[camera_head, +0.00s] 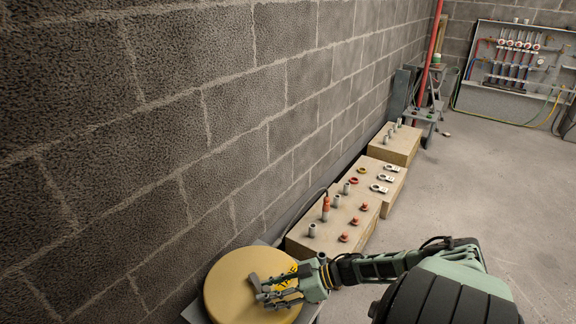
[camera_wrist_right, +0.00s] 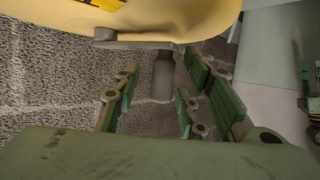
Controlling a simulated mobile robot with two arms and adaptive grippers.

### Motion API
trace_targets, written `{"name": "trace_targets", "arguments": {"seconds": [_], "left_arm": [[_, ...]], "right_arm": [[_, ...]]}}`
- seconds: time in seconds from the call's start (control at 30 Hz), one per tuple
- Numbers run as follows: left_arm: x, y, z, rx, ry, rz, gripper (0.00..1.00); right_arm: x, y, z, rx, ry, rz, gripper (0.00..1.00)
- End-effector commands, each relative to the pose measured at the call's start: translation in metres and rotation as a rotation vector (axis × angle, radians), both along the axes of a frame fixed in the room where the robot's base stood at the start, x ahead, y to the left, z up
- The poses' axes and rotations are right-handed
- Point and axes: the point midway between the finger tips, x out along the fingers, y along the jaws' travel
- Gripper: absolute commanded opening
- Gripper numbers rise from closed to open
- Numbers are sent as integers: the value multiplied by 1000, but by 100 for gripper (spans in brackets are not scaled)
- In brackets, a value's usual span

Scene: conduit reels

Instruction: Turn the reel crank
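The yellow reel (camera_head: 228,285) lies at the bottom of the head view, with a black-marked yellow label on its face. The reel's rim also shows at the top of the right wrist view (camera_wrist_right: 200,18). A grey crank (camera_head: 254,281) sits on the reel's face, partly covered by my right gripper (camera_head: 275,294). In the right wrist view, the crank handle (camera_wrist_right: 163,78) stands between the two green fingers of my right gripper (camera_wrist_right: 162,100). The fingers are open, with gaps showing on both sides of the handle. My left gripper is not in view.
Wooden boxes (camera_head: 300,245) with several small fittings on top stand along the block wall (camera_head: 220,120), just beyond the reel. A step stand (camera_head: 425,112) and a pipe panel (camera_head: 515,60) are farther back. The concrete floor on the right (camera_head: 480,180) is clear.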

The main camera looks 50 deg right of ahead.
Motion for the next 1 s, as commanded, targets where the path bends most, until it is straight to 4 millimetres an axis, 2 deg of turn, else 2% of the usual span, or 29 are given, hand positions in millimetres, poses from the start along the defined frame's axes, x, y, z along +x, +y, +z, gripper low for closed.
{"name": "trace_targets", "arguments": {"seconds": [0.3,0.5,0.7,1.0], "left_arm": [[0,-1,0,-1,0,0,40],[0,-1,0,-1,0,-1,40],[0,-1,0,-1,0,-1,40],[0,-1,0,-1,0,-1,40]], "right_arm": [[-46,-38,23,-4,5,0,38],[-66,-56,35,-3,3,-2,38],[-74,-64,41,-4,0,-2,38],[-74,-64,42,-3,-2,-3,38]]}}
